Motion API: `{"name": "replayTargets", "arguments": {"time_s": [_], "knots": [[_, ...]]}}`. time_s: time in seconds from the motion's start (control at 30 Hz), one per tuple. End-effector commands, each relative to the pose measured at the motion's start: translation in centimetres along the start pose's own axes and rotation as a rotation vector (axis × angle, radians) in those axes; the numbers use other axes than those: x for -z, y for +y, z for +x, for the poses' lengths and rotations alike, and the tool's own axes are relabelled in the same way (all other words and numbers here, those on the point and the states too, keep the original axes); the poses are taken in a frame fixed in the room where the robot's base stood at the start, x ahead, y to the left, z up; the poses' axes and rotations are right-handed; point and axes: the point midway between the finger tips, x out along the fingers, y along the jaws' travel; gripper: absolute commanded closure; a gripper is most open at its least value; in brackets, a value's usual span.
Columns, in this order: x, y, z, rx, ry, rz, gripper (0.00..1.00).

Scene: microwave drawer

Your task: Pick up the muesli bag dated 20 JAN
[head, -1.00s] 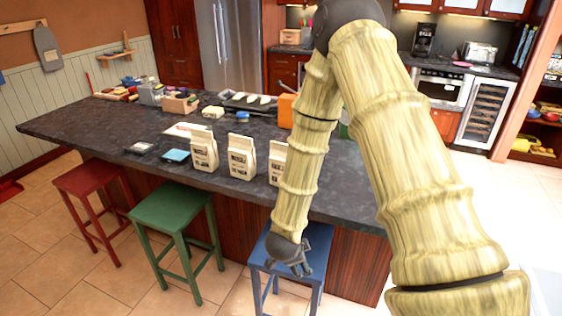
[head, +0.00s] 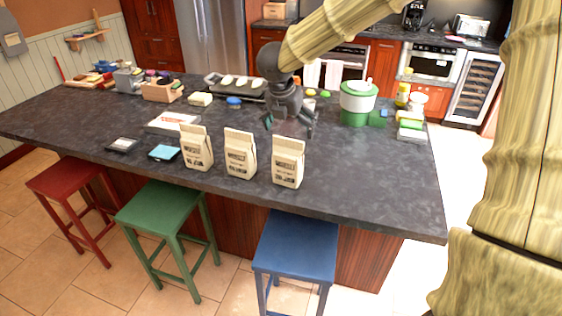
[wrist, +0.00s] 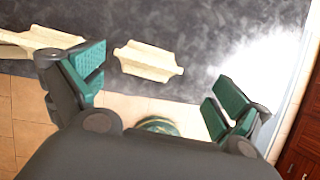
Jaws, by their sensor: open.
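Three cream muesli bags with dark print stand upright in a row near the counter's front edge: a left bag (head: 196,150), a middle bag (head: 240,156) and a right bag (head: 288,165). Their dates are too small to read. My gripper (head: 290,125) is open and empty above the counter, appearing just above the right bag in the head view. In the wrist view, one bag top (wrist: 148,62) lies between the green-padded fingers of my gripper (wrist: 158,85), apart from them. Another bag top (wrist: 48,38) is at the left, partly hidden by a finger.
The dark counter (head: 375,180) has free room right of the bags. A white-and-green appliance (head: 357,103) stands behind at the right. A teal box (head: 164,153) and a small dark tray (head: 122,145) lie left of the bags. Red, green and blue stools (head: 296,245) line the front.

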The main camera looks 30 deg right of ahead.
Motion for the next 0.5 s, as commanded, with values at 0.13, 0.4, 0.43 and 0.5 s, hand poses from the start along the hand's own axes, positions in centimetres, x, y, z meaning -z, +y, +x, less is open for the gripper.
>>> {"name": "replayTargets", "arguments": {"time_s": [0.13,0.4,0.43,0.5], "knots": [[0.2,0.8,0.2,-0.009,0.012,0.025,0.0],[0.5,1.6,3.5,-0.012,0.011,0.013,0.0],[0.5,1.6,3.8,-0.012,0.011,0.013,0.0],[0.5,1.7,4.3,-0.014,0.011,0.013,0.0]]}}
